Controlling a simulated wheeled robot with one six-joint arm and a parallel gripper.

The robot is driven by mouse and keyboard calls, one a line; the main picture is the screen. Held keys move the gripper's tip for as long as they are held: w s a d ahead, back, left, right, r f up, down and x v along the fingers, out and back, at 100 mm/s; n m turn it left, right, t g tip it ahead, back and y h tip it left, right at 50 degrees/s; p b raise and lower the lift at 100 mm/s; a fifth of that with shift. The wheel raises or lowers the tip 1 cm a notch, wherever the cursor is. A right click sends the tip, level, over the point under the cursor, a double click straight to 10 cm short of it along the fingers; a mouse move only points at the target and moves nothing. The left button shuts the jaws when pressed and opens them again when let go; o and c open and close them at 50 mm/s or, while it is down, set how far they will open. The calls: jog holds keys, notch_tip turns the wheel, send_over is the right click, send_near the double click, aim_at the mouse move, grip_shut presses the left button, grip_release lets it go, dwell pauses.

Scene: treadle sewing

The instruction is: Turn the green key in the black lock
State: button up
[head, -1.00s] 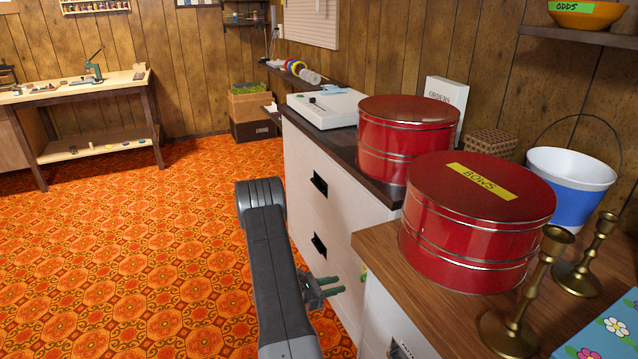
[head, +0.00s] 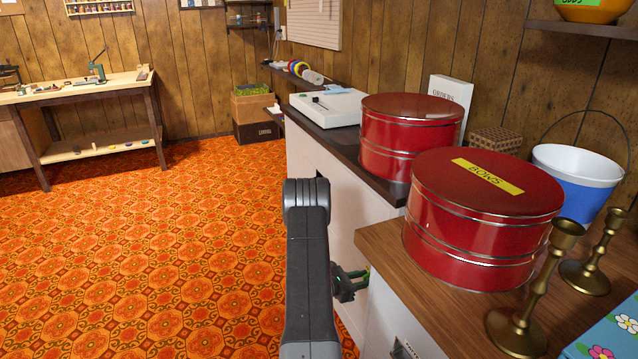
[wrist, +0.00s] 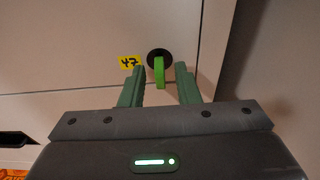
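The green key (wrist: 159,72) sits in the round black lock (wrist: 153,54) on the pale cabinet front, its bow hanging straight down in the wrist view. My gripper (wrist: 160,80) is open, with one green finger on each side of the key and a gap on both sides. In the head view my gripper (head: 358,280) is at the white cabinet's front. A bit of green shows at its tips there, and the lock is hidden.
Two red tins (head: 484,205) and brass candlesticks (head: 538,290) stand on the tops above. The orange patterned floor (head: 150,250) is clear on the left.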

grip_shut()
jog(key=shift+f+b, duration=0.1)
jog(key=shift+b, duration=0.4)
jog(key=shift+m+t+b, duration=0.3)
jog(key=shift+m+b, duration=1)
jog(key=shift+m+b, duration=0.3)
jog(key=shift+b, duration=0.4)
jog(key=shift+m+t+b, duration=0.5)
jog(key=shift+m+b, duration=0.5)
jog(key=shift+b, duration=0.55)
